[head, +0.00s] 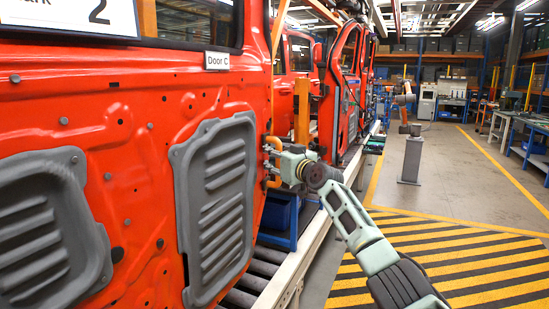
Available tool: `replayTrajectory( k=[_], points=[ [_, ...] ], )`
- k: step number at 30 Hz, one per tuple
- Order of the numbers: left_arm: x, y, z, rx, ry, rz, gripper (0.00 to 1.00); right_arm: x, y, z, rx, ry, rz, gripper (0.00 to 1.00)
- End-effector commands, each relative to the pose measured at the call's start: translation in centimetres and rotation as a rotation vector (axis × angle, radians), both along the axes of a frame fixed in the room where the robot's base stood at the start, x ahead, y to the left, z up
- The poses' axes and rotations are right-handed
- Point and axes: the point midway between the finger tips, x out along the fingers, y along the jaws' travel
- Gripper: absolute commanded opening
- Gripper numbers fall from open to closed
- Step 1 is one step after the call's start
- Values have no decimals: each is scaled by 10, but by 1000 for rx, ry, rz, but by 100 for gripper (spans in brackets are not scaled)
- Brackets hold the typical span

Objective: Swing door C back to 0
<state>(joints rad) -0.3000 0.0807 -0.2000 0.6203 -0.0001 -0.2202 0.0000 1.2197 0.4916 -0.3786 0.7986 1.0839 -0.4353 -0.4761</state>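Door C (140,160) is a large red door panel that fills the left of the head view, with a "Door C" label (217,61) near its top right edge. A yellow-orange handle (274,183) shows at the door's right edge. My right gripper (270,157) is at this handle, its fingers reaching it from the right. The fingers are small here and partly merge with the handle, so I cannot tell whether they are closed on it. My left gripper is not in view.
More red doors and bodies (347,75) stand along the line behind. A roller conveyor (262,270) runs below. Yellow-and-black floor stripes (460,262) lie at right. A grey post (411,160) stands on the open floor, with workbenches (530,145) at far right.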

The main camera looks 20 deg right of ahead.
Motion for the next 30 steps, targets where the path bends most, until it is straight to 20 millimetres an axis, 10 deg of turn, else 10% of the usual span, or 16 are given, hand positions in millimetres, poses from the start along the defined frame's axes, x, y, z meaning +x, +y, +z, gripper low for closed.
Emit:
replayTrajectory(
  k=[11,30],
  points=[
    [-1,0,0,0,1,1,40,-10,-2,2,-3,-4,0,36],
    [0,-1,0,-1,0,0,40,-96,-12,0,-2,-2,-1,36]
  ],
)
